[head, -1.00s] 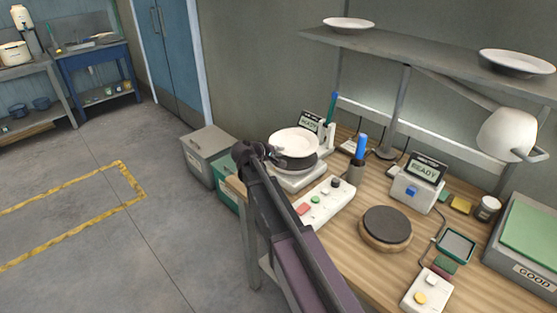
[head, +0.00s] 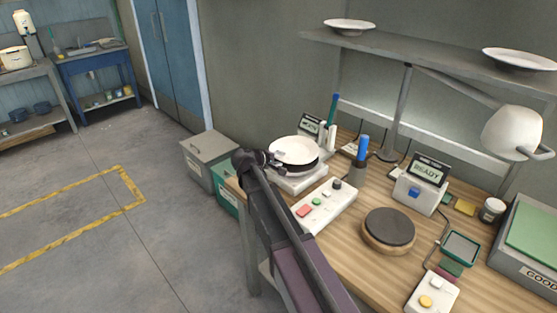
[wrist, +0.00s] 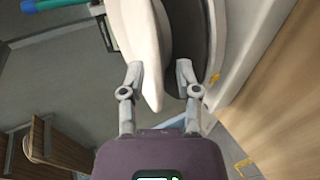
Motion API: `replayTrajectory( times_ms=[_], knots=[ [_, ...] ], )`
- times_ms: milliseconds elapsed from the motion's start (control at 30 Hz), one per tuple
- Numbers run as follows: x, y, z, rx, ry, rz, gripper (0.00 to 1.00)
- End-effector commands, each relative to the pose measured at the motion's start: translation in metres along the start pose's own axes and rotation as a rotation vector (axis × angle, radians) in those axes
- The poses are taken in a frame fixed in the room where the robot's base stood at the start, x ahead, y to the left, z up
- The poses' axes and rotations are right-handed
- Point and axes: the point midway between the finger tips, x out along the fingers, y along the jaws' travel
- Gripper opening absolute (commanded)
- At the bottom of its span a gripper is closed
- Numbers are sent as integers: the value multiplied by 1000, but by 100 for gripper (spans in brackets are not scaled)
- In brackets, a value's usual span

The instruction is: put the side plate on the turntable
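The side plate (head: 294,150) is white and round. It lies over a dark round disc (head: 294,168) on a white base, at the back left of the bench. In the wrist view, the plate (wrist: 145,50) is seen nearly edge-on beside the dark disc (wrist: 203,35). My gripper (head: 275,160) is at the plate's left edge. In the wrist view, its fingers (wrist: 159,72) stand apart around the rim, with a gap visible between the plate and the right finger. I cannot tell whether the left finger touches the plate.
A second dark disc on a wooden base (head: 388,230) stands mid-bench. A button box (head: 324,206) and blue marker (head: 362,148) are near my arm. Two white plates (head: 349,27) (head: 520,60) are on the shelf above. A lamp (head: 512,132) hangs at right.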

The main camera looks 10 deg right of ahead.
Motion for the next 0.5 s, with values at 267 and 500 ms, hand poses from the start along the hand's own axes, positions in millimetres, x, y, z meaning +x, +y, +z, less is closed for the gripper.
replayTrajectory(
  times_ms=[267, 500],
  knots=[
    [0, 0, 0, 0, 0, 0, 46],
    [-5, 3, 1, 0, 0, 0, 46]
  ],
)
